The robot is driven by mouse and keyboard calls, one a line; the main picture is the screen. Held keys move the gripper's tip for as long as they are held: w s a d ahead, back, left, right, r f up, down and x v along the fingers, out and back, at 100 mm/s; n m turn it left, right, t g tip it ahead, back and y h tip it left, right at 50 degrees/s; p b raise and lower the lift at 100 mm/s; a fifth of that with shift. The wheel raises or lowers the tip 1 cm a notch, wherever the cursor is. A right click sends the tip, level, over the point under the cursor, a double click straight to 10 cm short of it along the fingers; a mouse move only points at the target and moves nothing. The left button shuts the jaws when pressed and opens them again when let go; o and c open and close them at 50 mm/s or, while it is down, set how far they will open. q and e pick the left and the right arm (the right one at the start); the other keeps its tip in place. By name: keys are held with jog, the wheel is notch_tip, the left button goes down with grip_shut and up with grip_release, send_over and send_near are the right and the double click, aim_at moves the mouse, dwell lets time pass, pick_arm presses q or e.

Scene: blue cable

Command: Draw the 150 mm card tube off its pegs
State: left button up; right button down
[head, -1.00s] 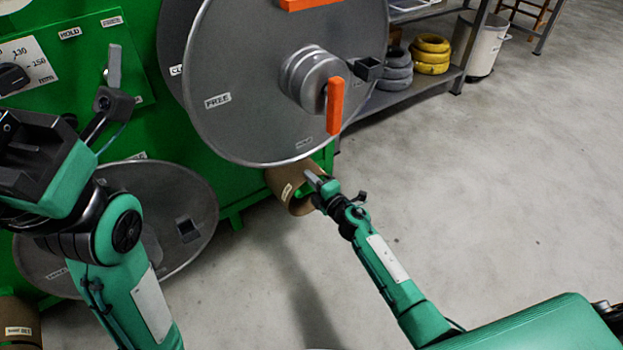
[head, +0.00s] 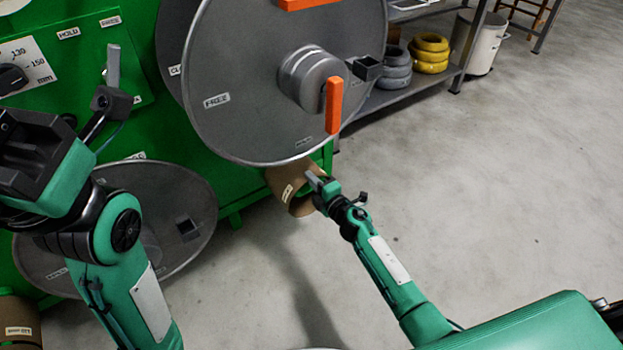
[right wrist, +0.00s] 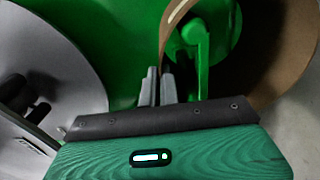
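A brown card tube (head: 284,186) with a small pale label sits low on the green machine, under the big grey disc. Its label is too small to read. My right gripper (head: 314,182) is at the tube's open end. In the right wrist view the fingers (right wrist: 160,87) are close together, with the tube's wall (right wrist: 166,36) running down between them. A green peg part (right wrist: 201,45) shows inside the tube. A second brown tube (head: 18,318) stands at the lower left. My left gripper (head: 35,155) is at the left, its fingertips not clear.
The large grey disc (head: 245,125) with an orange handle (head: 333,106) hangs just above the tube. Another grey disc (head: 185,205) is at the lower left. A shelf with yellow coils (head: 430,55) stands behind. The floor at right is clear.

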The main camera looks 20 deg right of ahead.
jog(key=shift+s+d, duration=0.2)
jog(key=shift+s, duration=0.4)
dwell(0.7)
jog(key=p+v, duration=0.2)
jog(key=v, duration=2.4)
jog(key=shift+s+r, duration=0.15)
jog(key=shift+s, duration=0.1)
dwell(1.8)
